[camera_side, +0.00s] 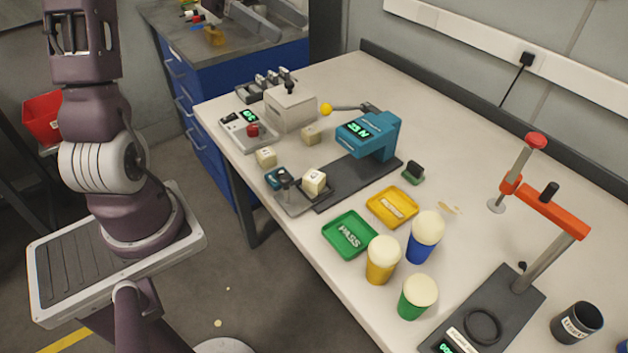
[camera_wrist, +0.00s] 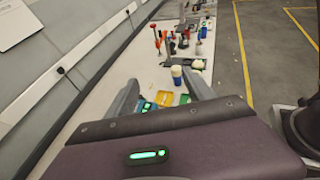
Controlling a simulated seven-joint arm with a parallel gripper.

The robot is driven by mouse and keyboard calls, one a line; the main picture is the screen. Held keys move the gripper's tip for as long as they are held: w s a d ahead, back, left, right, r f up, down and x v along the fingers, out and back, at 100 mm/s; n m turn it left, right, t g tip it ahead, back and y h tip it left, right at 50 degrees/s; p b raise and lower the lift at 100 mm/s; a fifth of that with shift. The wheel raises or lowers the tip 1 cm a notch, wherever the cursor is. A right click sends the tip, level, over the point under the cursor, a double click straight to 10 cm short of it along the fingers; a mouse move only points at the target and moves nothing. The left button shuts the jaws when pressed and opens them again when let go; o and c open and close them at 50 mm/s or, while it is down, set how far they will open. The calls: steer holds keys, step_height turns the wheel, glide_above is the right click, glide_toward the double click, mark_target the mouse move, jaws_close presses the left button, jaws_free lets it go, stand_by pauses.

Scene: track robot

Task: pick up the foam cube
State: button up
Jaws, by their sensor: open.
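One cube (camera_side: 314,181) sits on the grey plate in front of the teal device. I cannot tell which one is the foam cube. In the wrist view my gripper (camera_wrist: 160,78) is open, with its two fingers wide apart and nothing held between them. It is well away from the cubes. No cube is clearly visible in the wrist view.
The teal device (camera_side: 368,132) stands behind the plate. A green tray (camera_side: 350,235), a yellow tray (camera_side: 392,207) and cream-topped cups (camera_side: 425,235) stand to the right. An orange-armed stand (camera_side: 545,208) rises at the far right. The back of the table has free room.

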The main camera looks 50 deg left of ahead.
glide_toward(310, 174)
steer(key=shift+g, duration=0.3)
steer(key=x, duration=0.4)
steer(key=shift+w+a+r, duration=0.1)
steer(key=shift+w+r, duration=0.15)
steer(key=shift+w, duration=0.1)
steer(key=x, duration=0.7)
steer(key=shift+s+f, duration=0.2)
jaws_close()
step_height(310, 174, up, 9)
steer(key=shift+w+r, duration=0.15)
steer(key=shift+r, duration=0.05)
steer(key=w+r+n+t+y, duration=0.1)
steer(key=w+r, duration=0.1)
steer(key=w+d+r+n+t+y, duration=0.1)
steer(key=r+n+t, duration=0.1)
steer(key=shift+w+d, duration=0.2)
steer(key=shift+w, duration=0.2)
